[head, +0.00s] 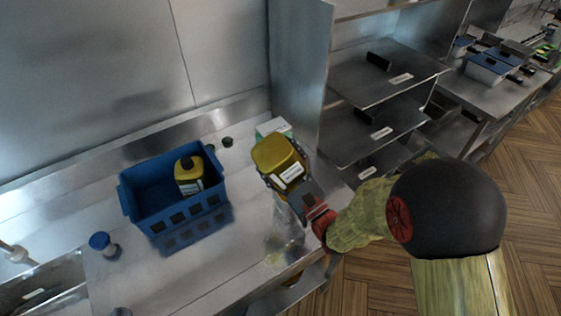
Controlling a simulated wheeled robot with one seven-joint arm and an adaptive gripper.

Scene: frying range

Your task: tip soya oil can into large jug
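My gripper (284,172) is shut on a yellow can (276,152) with a white label, its dark fingers along the can's sides. The can is held up over the counter and looks tilted. A clear jug (284,236) stands below it near the counter's front edge, partly hidden by the can and gripper. A yellowish tint shows low in or at the jug; I cannot tell if oil is flowing. The can's mouth is not clearly visible.
A blue-capped jar (102,243) stands on the counter (190,275). A pale green-and-white box (273,128) is behind the can. Steel shelves (375,85) rise at right.

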